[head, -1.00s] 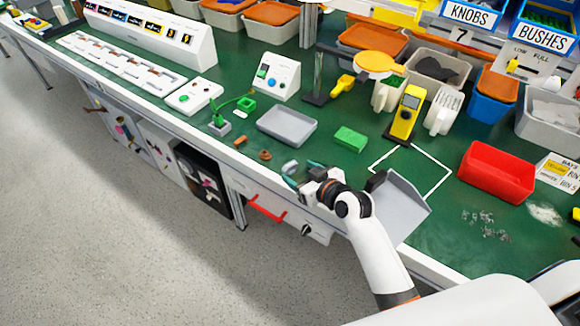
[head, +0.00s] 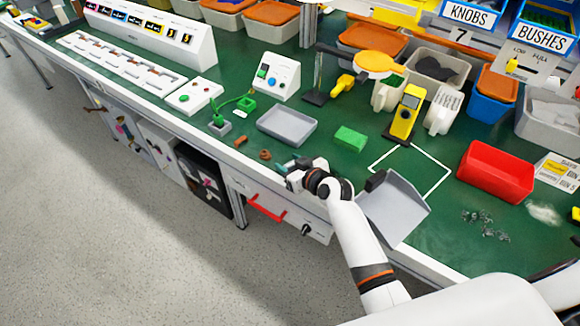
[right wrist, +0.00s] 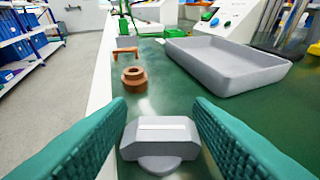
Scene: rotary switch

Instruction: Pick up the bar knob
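The bar knob (right wrist: 160,138) is a grey faceted bar with a white line on top and a rounded base below. In the right wrist view it sits on the green bench between the two teal fingers of my right gripper (right wrist: 160,128). The fingers are spread, one on each side of the knob; I cannot tell whether either touches it. In the head view my right gripper (head: 285,167) is low at the bench's front edge and mostly hides the knob. My left gripper is not in view.
A brown bush (right wrist: 134,77) and an orange-brown clip (right wrist: 125,54) lie beyond the knob. A grey tray (head: 287,125) stands behind, with a green block (head: 350,138) to its right. A grey scoop-like pan (head: 393,210) is beside my right arm.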

